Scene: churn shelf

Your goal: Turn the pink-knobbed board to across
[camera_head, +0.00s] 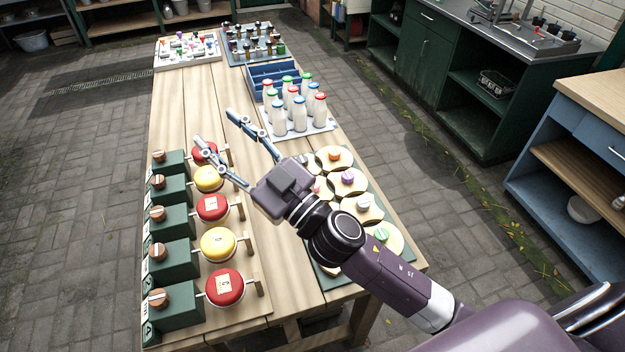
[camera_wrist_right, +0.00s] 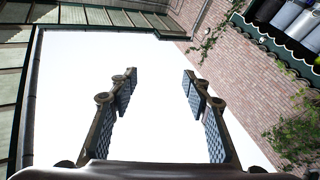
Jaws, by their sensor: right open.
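The pink-knobbed board (camera_head: 318,193) is a small round wooden piece on the dark green panel at the right of the table in the head view. It is mostly hidden by my right gripper and wrist, with only a bit of pink showing, so I cannot tell which way its knob points. My right gripper (camera_head: 213,127) is open and empty, its fingers spread and pointing to the upper left above the table. In the right wrist view my right gripper (camera_wrist_right: 160,76) shows its fingers wide apart against bright sky. My left gripper is not in view.
Beside it are boards with orange (camera_head: 334,155), purple (camera_head: 348,177), white (camera_head: 363,202) and green (camera_head: 381,234) knobs. Milk bottles (camera_head: 299,113) stand behind. Red and yellow round-topped pieces (camera_head: 217,243) with green blocks line the left side. Bare tabletop (camera_head: 185,100) lies farther back.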

